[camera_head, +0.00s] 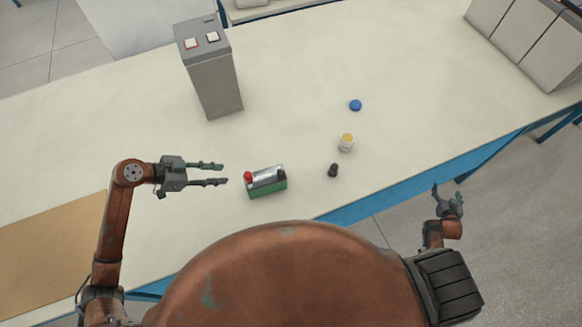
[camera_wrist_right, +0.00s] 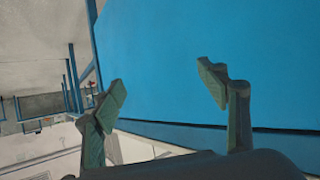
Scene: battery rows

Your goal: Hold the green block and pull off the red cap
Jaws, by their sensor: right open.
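The green block (camera_head: 267,188) stands on the table near its front edge, with a silvery and dark upper part. The red cap (camera_head: 248,176) sits at the left end of its top. My left gripper (camera_head: 224,174) is open and empty, just left of the block, with its fingers pointing at it and not touching. My right gripper (camera_head: 450,197) is off the table's front edge at the right. In the right wrist view it (camera_wrist_right: 168,85) is open with nothing between its fingers, facing the blue side of the table.
A black knob-like piece (camera_head: 333,170), a small jar with a yellow top (camera_head: 346,142) and a blue disc (camera_head: 355,105) lie right of the block. A grey box with two switches (camera_head: 214,85) stands behind. Grey bins (camera_head: 525,40) are far right. A brown board (camera_head: 45,262) is front left.

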